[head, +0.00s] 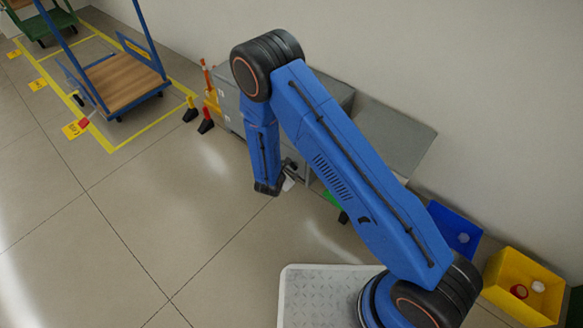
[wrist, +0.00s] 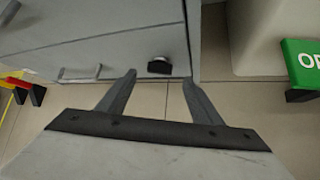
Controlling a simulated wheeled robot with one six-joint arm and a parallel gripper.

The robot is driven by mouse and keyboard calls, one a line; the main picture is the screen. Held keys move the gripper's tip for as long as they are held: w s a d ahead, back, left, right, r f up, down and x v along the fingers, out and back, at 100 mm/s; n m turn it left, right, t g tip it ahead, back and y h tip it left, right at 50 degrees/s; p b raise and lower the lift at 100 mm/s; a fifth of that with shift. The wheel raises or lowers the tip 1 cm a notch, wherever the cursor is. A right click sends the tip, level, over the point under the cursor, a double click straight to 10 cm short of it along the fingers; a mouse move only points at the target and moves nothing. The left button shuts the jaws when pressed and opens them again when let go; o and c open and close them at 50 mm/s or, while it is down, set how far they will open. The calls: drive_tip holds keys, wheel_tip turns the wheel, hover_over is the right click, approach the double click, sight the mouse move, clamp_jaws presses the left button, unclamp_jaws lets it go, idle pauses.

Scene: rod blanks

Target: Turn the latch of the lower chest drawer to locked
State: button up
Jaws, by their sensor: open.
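The grey chest (head: 228,92) stands against the wall in the head view, largely hidden behind my arm. In the wrist view, the lower drawer front (wrist: 120,55) carries a bar handle (wrist: 80,73) at left and a small dark latch with a pale top (wrist: 159,66) at right. My gripper (wrist: 159,77) is open and empty, its two fingertips spread to either side of the latch and slightly short of it in the picture. I cannot tell whether they touch it. The latch's turn position is unclear. In the head view the gripper's fingers are mostly hidden.
A green sign (wrist: 301,62) on a black foot stands right of the chest. A blue bin (head: 455,232) and yellow bin (head: 525,285) stand at right.

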sight(292, 166)
drive_tip(key=shift+x, duration=3.15)
drive_tip(key=shift+c, duration=0.6)
drive_tip(key=c, duration=0.9)
